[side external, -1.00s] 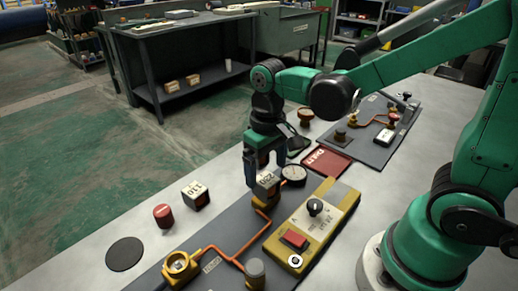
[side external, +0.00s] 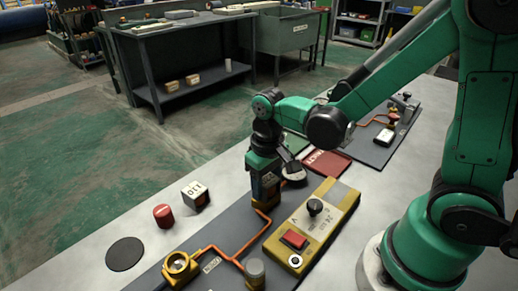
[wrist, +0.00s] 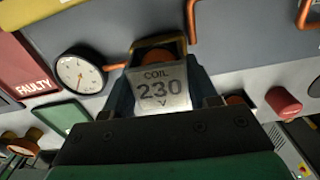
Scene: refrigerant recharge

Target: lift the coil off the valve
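The coil (wrist: 160,90), a block with a pale face marked "COIL 230 V", sits between the two fingers of my gripper (side external: 264,188). In the side view the fingers reach down around it and largely hide it. In the wrist view the fingers flank both sides of the coil, and I cannot tell whether they press on it or stand slightly apart. The coil is down at its place on the board, at the end of the orange pipe (side external: 263,222). The valve under it is mostly hidden; a brass-coloured part (wrist: 150,43) shows behind the coil in the wrist view.
A block marked 110 (side external: 195,194) and a red cylinder (side external: 163,215) stand on the bench to the left. The yellow meter box (side external: 318,235) is close on the right. A round gauge (wrist: 80,75) and red FAULTY tray (wrist: 22,65) are close by.

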